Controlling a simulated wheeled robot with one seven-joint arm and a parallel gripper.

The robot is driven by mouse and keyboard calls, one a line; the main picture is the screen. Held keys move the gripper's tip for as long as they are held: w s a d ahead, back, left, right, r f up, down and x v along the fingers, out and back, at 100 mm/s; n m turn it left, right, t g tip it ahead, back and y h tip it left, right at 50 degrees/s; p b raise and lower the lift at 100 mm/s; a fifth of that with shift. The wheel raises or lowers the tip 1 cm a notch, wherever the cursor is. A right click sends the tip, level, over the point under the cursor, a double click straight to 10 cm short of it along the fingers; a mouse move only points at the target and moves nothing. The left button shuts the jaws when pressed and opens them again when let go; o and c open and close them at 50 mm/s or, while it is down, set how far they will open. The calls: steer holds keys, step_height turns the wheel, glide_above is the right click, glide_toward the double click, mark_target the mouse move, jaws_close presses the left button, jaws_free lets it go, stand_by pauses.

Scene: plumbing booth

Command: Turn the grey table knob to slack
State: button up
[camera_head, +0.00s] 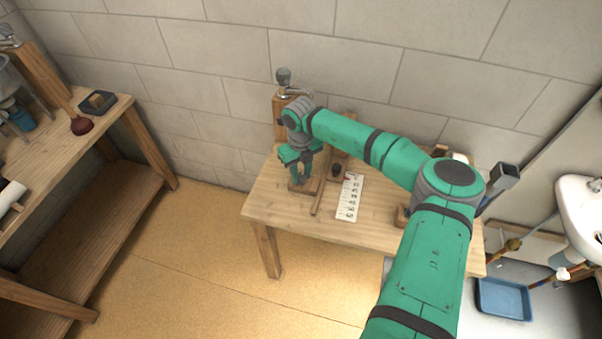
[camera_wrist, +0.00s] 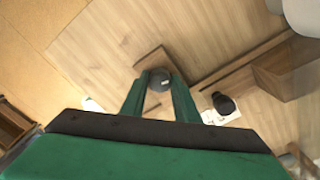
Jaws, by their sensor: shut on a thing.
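The grey knob (camera_wrist: 158,82) sits on a small wooden base (camera_wrist: 153,62) on the table (camera_head: 262,205). In the wrist view it lies between the two green fingers of my gripper (camera_wrist: 160,88), which are shut on it from both sides. A small light mark shows on the knob's top. In the head view my gripper (camera_head: 299,176) reaches down to the wooden base at the table's left part, and hides the knob there.
A white card with dark markings (camera_head: 349,197) lies on the table, with a dark round knob (camera_head: 337,170) beside it. A wooden strip (camera_head: 322,190) runs between card and base. A tap on a wooden post (camera_head: 285,100) stands behind my gripper.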

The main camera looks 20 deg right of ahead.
mark_target(300, 175)
steer(key=shift+r+n, duration=0.1)
steer(key=shift+n, duration=1.4)
steer(key=shift+a, duration=0.1)
steer(key=shift+w, duration=0.1)
steer(key=o, duration=1.1)
steer(key=shift+c, duration=0.2)
steer(key=shift+r, duration=0.1)
step_height(300, 175, up, 11)
steer(key=shift+f, duration=0.2)
steer(key=shift+a, duration=0.1)
